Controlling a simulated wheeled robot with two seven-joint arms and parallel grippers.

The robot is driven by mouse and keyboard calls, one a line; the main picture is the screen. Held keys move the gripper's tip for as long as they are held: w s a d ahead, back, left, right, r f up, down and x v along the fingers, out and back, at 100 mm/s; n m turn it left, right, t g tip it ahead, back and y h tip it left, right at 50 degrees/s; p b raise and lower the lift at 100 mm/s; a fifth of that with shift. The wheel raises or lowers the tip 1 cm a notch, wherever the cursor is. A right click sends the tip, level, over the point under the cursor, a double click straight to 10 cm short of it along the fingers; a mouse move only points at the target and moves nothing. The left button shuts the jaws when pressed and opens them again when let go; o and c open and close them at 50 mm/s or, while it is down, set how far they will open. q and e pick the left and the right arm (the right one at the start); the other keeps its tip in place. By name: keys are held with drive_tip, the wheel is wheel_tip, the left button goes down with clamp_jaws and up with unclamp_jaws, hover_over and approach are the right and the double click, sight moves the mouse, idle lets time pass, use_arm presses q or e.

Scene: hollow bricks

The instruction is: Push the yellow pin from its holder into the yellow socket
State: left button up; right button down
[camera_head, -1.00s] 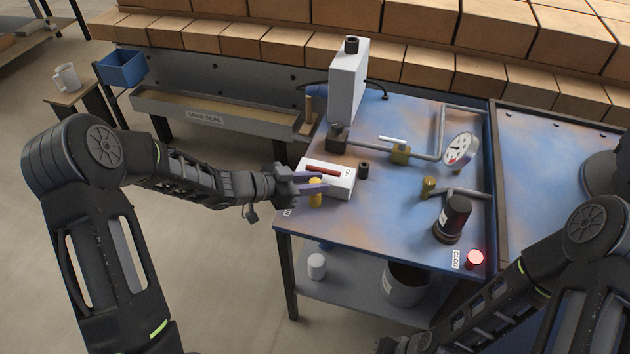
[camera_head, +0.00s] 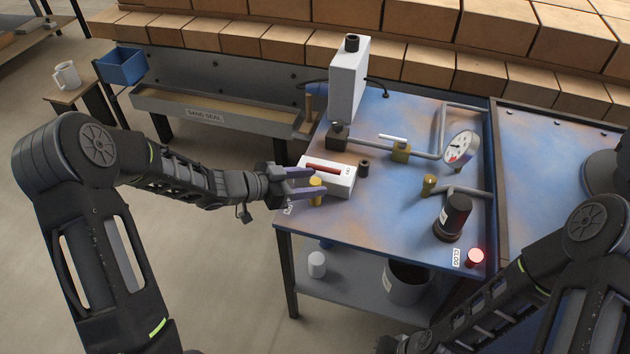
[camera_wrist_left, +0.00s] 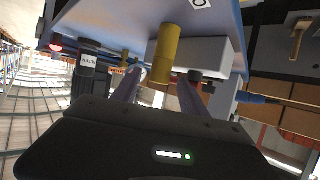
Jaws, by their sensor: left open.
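The yellow pin (camera_head: 316,190) stands upright at the front left corner of the blue table, beside a white block (camera_head: 342,183) with a red bar on top. My left gripper (camera_head: 316,184) is open, its two fingers on either side of the pin. In the left wrist view the yellow pin (camera_wrist_left: 165,52) shows between the spread fingers, with a gap at each side. I cannot make out a yellow socket for certain. A brass-yellow fitting (camera_head: 429,182) and a yellowish valve body (camera_head: 400,154) are farther right.
A dark cylinder (camera_head: 455,213) and a lit red button (camera_head: 475,257) stand at the table's right front. A gauge (camera_head: 460,148) and pipes are behind, a tall white box (camera_head: 348,80) at the back left. The table's middle front is clear.

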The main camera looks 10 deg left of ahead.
use_arm(q)
drive_tip(key=v, duration=0.6)
drive_tip(key=shift+p, duration=0.3)
drive_tip(key=shift+s, duration=0.2)
idle(0.3)
